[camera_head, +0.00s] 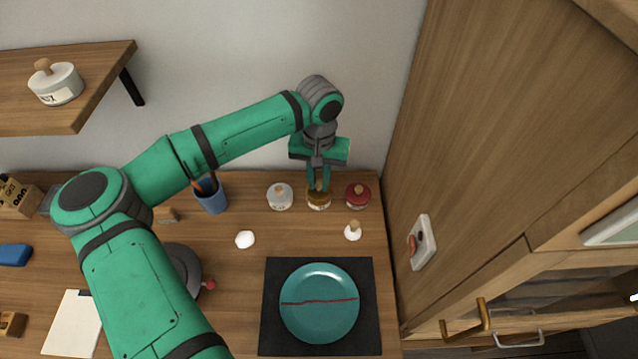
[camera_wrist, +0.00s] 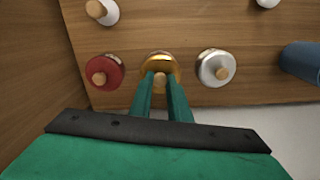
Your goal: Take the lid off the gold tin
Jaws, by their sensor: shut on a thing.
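The gold tin (camera_head: 319,202) stands near the back of the wooden worktop, between a silver-white tin and a red tin. Its lid (camera_wrist: 159,63) is gold with a wooden knob and appears to sit on the tin. My gripper (camera_head: 318,188) points down from above, with its two green fingers closed around the knob. In the wrist view the fingers (camera_wrist: 160,84) lie on either side of the knob. The tin's lower body is mostly hidden in the wrist view.
The white tin (camera_head: 279,197) and red tin (camera_head: 357,195) stand close on either side. A small white knobbed piece (camera_head: 353,231) and a white lump (camera_head: 245,239) lie in front. A teal plate (camera_head: 319,302) rests on a black mat (camera_head: 270,340). A blue cup (camera_head: 211,200) stands left; a wooden cabinet (camera_head: 470,150) rises right.

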